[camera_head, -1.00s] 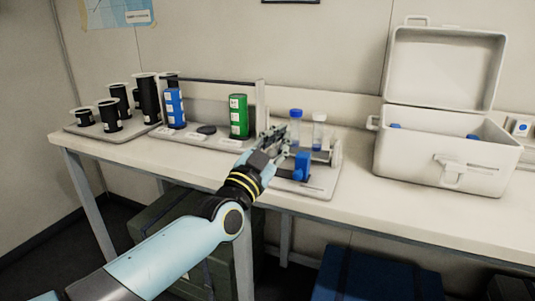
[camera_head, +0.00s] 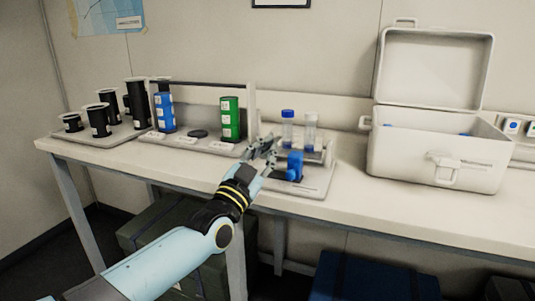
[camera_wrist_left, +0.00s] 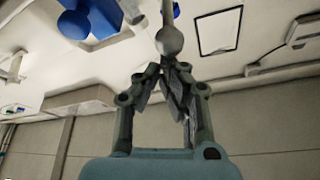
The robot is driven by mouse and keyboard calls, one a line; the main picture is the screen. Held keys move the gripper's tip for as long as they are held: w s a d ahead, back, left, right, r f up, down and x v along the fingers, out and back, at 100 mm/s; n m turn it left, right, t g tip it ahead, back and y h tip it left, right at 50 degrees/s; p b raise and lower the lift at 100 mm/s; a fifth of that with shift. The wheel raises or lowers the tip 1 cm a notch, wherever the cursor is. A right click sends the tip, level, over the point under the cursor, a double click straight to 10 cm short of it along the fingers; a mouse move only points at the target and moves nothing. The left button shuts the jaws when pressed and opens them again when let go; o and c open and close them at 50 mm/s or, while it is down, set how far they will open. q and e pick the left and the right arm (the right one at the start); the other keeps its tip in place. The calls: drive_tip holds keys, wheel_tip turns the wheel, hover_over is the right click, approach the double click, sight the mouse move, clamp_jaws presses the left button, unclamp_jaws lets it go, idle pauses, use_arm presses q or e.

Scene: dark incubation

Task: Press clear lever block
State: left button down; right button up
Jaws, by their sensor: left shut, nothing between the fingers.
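A blue block (camera_head: 294,166) stands on a light grey tray (camera_head: 318,188) near the table's front edge, with a grey cylindrical part (camera_head: 329,152) at its right. My left gripper (camera_head: 268,143) is shut and empty, just left of and slightly above the block in the head view. In the left wrist view, the shut fingertips (camera_wrist_left: 174,64) are just below a grey ball knob (camera_wrist_left: 170,42) on a thin rod; whether they touch cannot be told. A blue part (camera_wrist_left: 90,20) is at upper left there. My right gripper is not in view.
A blue-capped tube (camera_head: 288,130) and a pale-capped tube (camera_head: 310,132) stand behind the block. A blue canister (camera_head: 164,112), a green canister (camera_head: 230,118) and several black cylinders (camera_head: 138,100) stand to the left. An open white case (camera_head: 415,160) is at right.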

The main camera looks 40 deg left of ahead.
use_arm(q)
drive_tip(key=shift+t, duration=0.9)
drive_tip(key=f+b, duration=0.1)
drive_tip(key=b, duration=0.1)
drive_tip(key=f+b, duration=0.1)
drive_tip(key=b, duration=0.1)
drive_tip(key=f+b, duration=0.2)
drive_tip(key=shift+s+d+f, duration=0.1)
drive_tip(key=shift+s, duration=0.15)
drive_tip(key=shift+f+m+b, duration=0.3)
drive_tip(key=shift+b, duration=0.05)
drive_tip(key=shift+f, duration=0.4)
drive_tip(key=shift+s, duration=0.1)
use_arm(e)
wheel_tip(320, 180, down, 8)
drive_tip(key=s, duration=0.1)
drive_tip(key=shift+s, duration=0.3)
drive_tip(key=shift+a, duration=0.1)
